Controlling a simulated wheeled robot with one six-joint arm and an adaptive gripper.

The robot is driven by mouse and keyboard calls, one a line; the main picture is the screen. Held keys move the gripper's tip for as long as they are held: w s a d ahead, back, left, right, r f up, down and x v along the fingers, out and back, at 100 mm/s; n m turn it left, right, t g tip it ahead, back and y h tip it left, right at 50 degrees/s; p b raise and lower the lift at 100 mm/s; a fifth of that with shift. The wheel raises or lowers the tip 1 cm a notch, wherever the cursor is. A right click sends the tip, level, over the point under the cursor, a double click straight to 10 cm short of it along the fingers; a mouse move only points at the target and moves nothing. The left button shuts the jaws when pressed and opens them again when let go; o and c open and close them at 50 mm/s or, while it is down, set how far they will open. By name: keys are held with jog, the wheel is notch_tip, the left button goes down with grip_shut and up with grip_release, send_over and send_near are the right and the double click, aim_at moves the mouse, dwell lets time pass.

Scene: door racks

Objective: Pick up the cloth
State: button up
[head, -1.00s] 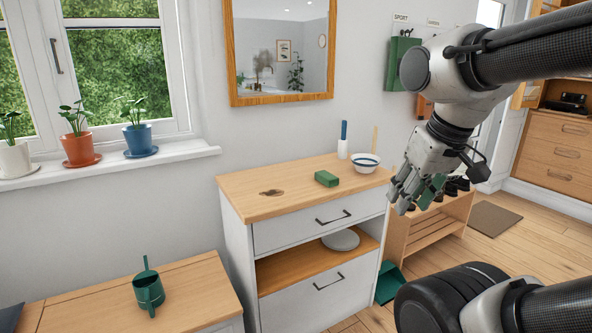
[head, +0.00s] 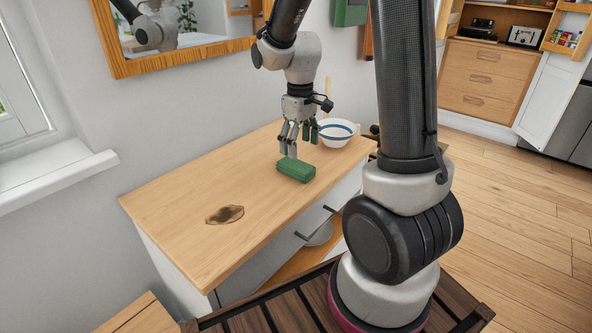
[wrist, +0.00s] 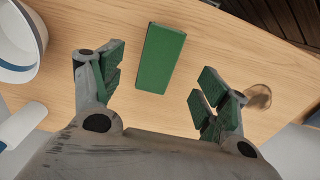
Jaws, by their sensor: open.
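The cloth (head: 296,171) is a folded green block lying flat on the wooden cabinet top (head: 190,185), near its front edge. In the wrist view the cloth (wrist: 160,58) lies ahead of the gap between my fingers, which do not appear to touch it. My gripper (head: 298,141) points down just behind the cloth in the head view and is open and empty. Its green-padded fingers stand wide apart in the wrist view (wrist: 162,90). The exact height of the fingertips above the wood is hard to tell.
A white bowl with a blue band (head: 336,132) stands close beside my gripper; it also shows in the wrist view (wrist: 18,45). A white holder (wrist: 22,124) is near it. A mirror (head: 175,58) hangs behind.

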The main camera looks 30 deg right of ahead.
aim_at(298, 165)
jog(key=f, duration=0.7)
jog(key=shift+w+a+f, duration=0.1)
jog(key=shift+w+f, duration=0.15)
jog(key=shift+f, duration=0.15)
jog(key=shift+c, duration=0.4)
jog(key=c, duration=1)
